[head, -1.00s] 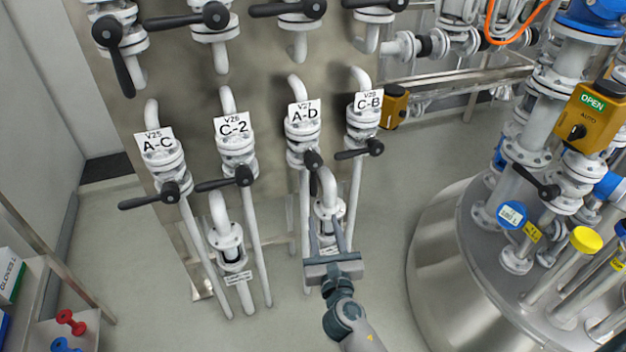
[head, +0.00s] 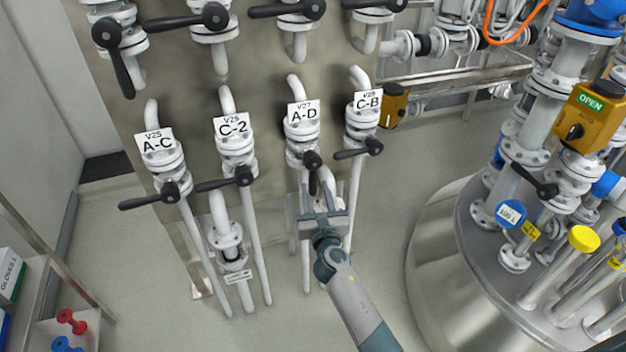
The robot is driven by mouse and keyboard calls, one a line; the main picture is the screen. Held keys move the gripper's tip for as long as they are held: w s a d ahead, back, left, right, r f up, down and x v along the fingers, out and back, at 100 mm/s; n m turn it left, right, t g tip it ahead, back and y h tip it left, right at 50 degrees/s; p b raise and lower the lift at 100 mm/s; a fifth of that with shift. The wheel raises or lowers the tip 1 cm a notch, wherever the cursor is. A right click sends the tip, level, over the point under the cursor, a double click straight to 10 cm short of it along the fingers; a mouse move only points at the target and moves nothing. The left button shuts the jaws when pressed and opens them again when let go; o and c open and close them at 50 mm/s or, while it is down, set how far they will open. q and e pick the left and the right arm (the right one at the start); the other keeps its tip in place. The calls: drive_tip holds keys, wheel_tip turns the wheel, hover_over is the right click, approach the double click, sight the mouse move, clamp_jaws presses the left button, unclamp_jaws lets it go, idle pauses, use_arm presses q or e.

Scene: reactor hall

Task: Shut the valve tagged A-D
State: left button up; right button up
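The valve tagged A-D (head: 302,133) is on the panel, third in the row of tagged valves. Its black lever (head: 313,172) hangs down from the hub, along the pipe, unlike its neighbours' sideways levers. My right gripper (head: 317,190) is just below the A-D hub, its fingers pointing up toward the lever. The fingers look apart, with the lever's lower end near or between them; I cannot tell whether they touch it. My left gripper is not in view.
Valves A-C (head: 160,160), C-2 (head: 235,145) and C-B (head: 366,120) flank it, their levers pointing left. White vertical pipes run close around my gripper. A steel vessel (head: 445,270) stands at the right. Open floor lies between panel and vessel.

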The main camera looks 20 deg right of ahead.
sight(313, 183)
drive_tip(key=w, duration=0.3)
drive_tip(key=shift+w+d, duration=0.25)
drive_tip(key=shift+w, duration=0.15)
drive_tip(key=shift+w+d, duration=0.1)
drive_tip(key=shift+w, duration=0.4)
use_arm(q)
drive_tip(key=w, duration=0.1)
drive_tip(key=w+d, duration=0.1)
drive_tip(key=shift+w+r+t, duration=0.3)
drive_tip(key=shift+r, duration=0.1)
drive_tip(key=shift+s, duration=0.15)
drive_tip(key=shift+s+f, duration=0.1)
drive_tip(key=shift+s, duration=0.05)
use_arm(e)
clamp_jaws()
